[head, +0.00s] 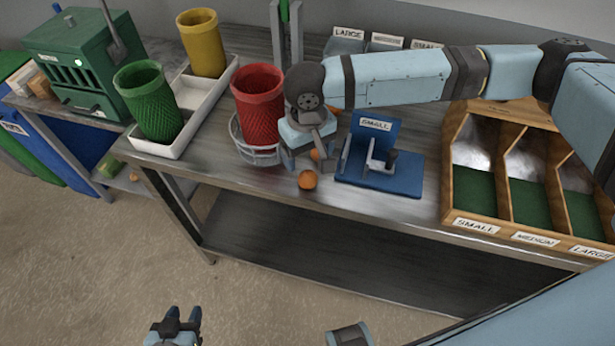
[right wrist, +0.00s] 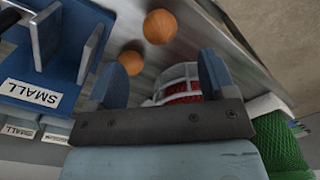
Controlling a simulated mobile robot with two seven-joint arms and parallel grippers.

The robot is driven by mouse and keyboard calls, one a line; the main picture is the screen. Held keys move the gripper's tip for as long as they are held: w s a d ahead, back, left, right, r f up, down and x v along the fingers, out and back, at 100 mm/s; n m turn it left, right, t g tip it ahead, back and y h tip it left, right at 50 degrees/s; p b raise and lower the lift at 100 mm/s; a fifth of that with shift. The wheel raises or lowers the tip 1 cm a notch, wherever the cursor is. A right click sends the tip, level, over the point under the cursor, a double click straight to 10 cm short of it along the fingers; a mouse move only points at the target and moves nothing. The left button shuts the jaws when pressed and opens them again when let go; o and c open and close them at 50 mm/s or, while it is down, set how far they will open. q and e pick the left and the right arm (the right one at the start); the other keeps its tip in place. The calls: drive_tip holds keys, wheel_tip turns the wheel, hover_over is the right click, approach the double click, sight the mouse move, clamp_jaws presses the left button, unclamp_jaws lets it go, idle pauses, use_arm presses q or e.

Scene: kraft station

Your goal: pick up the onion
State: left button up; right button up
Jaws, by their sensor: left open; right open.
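Two round orange-brown onions lie on the metal bench. The nearer onion (head: 307,180) is near the front edge; it shows in the right wrist view (right wrist: 160,26). The other onion (head: 316,154) is just behind it, partly hidden by my right gripper in the head view, and shows in the right wrist view (right wrist: 131,62). My right gripper (head: 306,158) is open and empty, pointing down just above and behind the nearer onion. Its fingers (right wrist: 162,75) frame empty space in the right wrist view. My left gripper (head: 183,314) is open and empty, low in front of the bench.
A blue SMALL gauge block (head: 405,175) stands right of the onions. A red mesh sleeve (head: 258,100) in a wire holder (head: 262,155) stands left. A wooden bin (head: 452,195) with labelled compartments is further right. Green (head: 150,100) and yellow (head: 203,42) sleeves stand in white trays.

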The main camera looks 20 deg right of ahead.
sight(308, 172)
wheel_tip(308, 172, down, 8)
drive_tip(key=shift+r, duration=0.1)
idle(0.4)
drive_tip(key=c, duration=1)
